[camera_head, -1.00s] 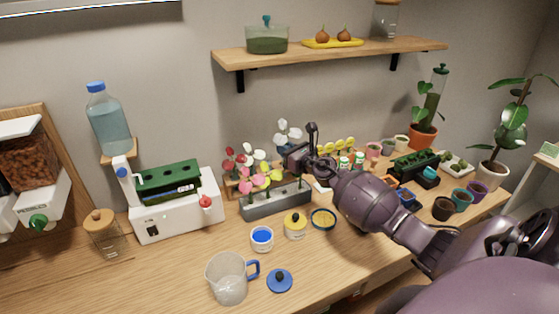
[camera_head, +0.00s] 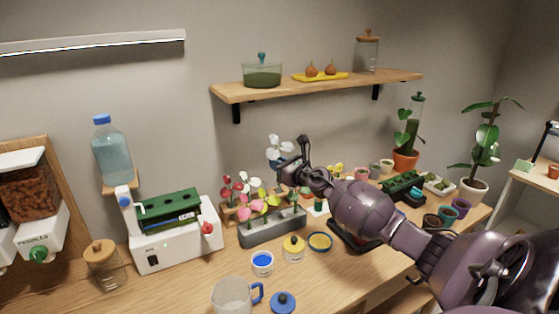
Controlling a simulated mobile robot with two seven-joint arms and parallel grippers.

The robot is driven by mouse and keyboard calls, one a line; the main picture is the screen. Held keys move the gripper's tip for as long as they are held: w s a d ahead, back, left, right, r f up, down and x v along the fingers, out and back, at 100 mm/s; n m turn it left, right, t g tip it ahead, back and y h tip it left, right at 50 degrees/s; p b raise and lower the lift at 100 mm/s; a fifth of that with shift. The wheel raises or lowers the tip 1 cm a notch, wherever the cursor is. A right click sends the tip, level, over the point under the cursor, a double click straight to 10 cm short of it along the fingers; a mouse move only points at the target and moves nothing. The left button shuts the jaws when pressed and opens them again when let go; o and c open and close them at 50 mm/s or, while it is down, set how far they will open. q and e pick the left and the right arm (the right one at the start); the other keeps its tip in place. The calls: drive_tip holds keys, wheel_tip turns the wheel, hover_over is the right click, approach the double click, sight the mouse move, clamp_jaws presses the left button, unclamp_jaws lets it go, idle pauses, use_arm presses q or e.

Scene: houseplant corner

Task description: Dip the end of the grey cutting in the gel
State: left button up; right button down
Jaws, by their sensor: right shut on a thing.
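The grey cutting (camera_head: 279,148) has pale grey-white leaves and stands out above the back of the grey rack with the coloured cuttings. My right gripper (camera_head: 292,160) is shut on it. The cutting's lower end is hidden or too small to make out among the pink and red cuttings. An open white pot with bright blue gel (camera_head: 262,260) stands on the table in front of the rack, below and left of my gripper. A blue lid (camera_head: 283,302) lies near it. My left gripper is not in view.
A yellow-lidded pot (camera_head: 293,248), a shallow round dish (camera_head: 320,241) and a clear jug (camera_head: 232,296) surround the gel pot. A white machine (camera_head: 175,240) stands left; small pots (camera_head: 445,213) stand right.

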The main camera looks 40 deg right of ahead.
drive_tip(key=s+a+f+n, duration=0.2)
drive_tip(key=s+a+f, duration=0.3)
drive_tip(key=a, duration=0.3)
drive_tip(key=s+a+f+n, duration=0.2)
drive_tip(key=s+a+f, duration=0.35)
drive_tip(key=a, duration=0.25)
drive_tip(key=shift+t, duration=0.3)
drive_tip(key=f+b, duration=0.1)
drive_tip(key=f, duration=0.1)
drive_tip(key=f+b, duration=0.1)
drive_tip(key=f, duration=0.1)
drive_tip(key=f+b, duration=0.1)
drive_tip(key=f, duration=0.1)
drive_tip(key=shift+w+a, duration=0.2)
drive_tip(key=shift+a, duration=0.05)
use_arm(q)
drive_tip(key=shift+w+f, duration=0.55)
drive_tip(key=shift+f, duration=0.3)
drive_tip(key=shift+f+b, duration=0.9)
drive_tip(key=shift+b, duration=0.15)
use_arm(e)
drive_tip(key=shift+f, duration=0.85)
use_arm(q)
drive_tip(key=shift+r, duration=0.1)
use_arm(e)
drive_tip(key=shift+r, duration=0.1)
